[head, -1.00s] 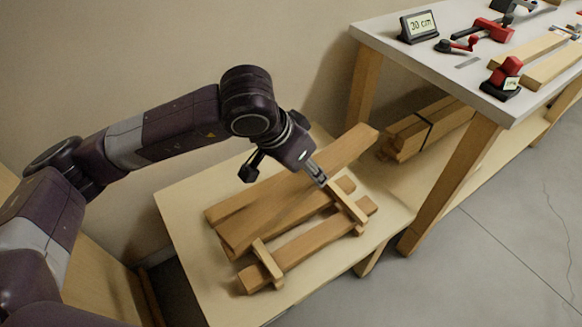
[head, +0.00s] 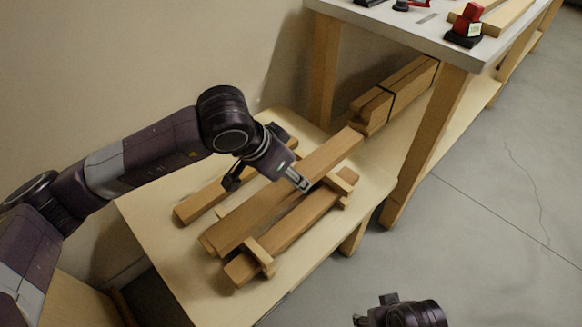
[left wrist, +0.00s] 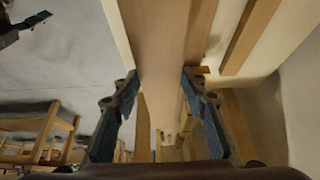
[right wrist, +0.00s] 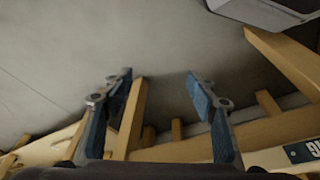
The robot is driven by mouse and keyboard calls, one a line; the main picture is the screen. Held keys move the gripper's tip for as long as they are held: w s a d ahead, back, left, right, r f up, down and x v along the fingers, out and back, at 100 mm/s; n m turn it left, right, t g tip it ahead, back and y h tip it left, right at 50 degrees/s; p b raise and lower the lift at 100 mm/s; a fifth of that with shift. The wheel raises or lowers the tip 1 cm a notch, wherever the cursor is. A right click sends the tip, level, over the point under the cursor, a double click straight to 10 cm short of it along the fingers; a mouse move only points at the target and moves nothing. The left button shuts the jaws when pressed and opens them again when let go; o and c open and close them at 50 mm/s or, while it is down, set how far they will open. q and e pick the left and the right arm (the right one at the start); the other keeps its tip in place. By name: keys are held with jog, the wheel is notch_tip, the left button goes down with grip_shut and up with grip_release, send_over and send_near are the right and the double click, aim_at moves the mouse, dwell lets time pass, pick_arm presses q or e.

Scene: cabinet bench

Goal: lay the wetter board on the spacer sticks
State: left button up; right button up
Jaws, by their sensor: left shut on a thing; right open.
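My left gripper (head: 302,184) is shut on a long wooden board (head: 262,205), also between its fingers in the left wrist view (left wrist: 155,45). Two short spacer sticks, the near one (head: 259,256) and the far one (head: 342,187), lie across a front board (head: 290,235). The held board runs along the front board and covers the sticks' back parts. I cannot tell if it touches them. Another board (head: 200,203) lies behind it. Nothing visible shows which board is wetter. My right gripper (right wrist: 160,82) is open and empty, away from the boards.
The boards are on a low light wooden table (head: 160,240). A strapped bundle of timber (head: 395,95) lies on the shelf under the white-topped bench (head: 400,28). A bench leg (head: 425,150) stands just right of the low table. Grey floor (head: 480,220) is open on the right.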

pick_arm(q)
notch_tip(320, 180, down, 3)
jog(key=shift+w+r+b, duration=0.1)
jog(key=shift+b, duration=0.5)
jog(key=shift+f+b, duration=0.75)
jog(key=shift+b, duration=0.15)
pick_arm(e)
jog(key=w+v, duration=0.1)
jog(key=v, duration=0.5)
pick_arm(q)
jog(key=shift+f+b, duration=0.7)
jog(key=shift+b, duration=0.25)
jog(key=shift+f, duration=0.15)
pick_arm(e)
jog(key=w+a+r+t+y, duration=0.1)
jog(key=w+a+t, duration=0.1)
jog(key=w+t, duration=0.2)
jog(key=shift+w+r, duration=0.4)
jog(key=shift+w, duration=1.25)
jog(key=shift+a, duration=0.1)
jog(key=shift+w+a+r+t, duration=0.1)
jog(key=shift+w+r+t, duration=0.1)
jog(key=shift+w+t, duration=0.1)
jog(key=shift+w, duration=0.1)
